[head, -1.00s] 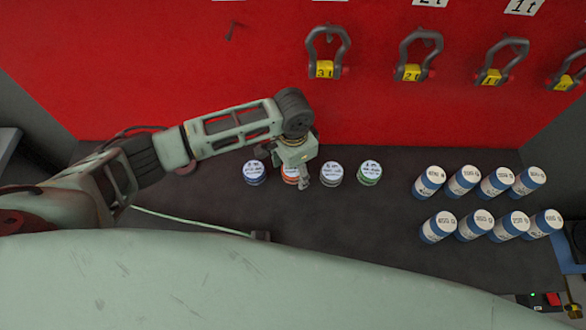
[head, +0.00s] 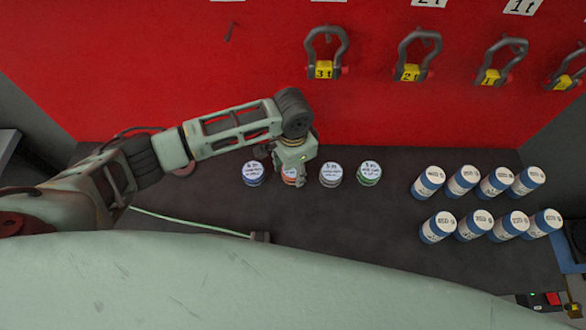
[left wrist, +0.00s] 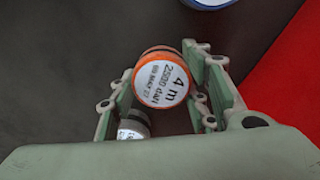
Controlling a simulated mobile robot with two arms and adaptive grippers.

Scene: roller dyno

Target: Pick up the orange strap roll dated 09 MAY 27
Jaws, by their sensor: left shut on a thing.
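The orange strap roll (head: 289,172) stands on the dark shelf in the row of rolls, partly hidden by my left gripper (head: 292,178) in the head view. In the left wrist view the orange roll (left wrist: 161,80) has a white label reading 4 m, 2500 daN and a small date line that looks like 09 MAY 27. My left gripper's fingers (left wrist: 158,98) are on both sides of it, shut on it. I cannot tell any gap below the roll. My right gripper is not in view.
A blue-banded roll (head: 253,173) stands left of it; a grey roll (head: 330,174) and a green roll (head: 368,173) stand to the right. Several blue-and-white cylinders (head: 468,178) stand farther right. Shackles (head: 327,52) hang on the red back wall (head: 180,70).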

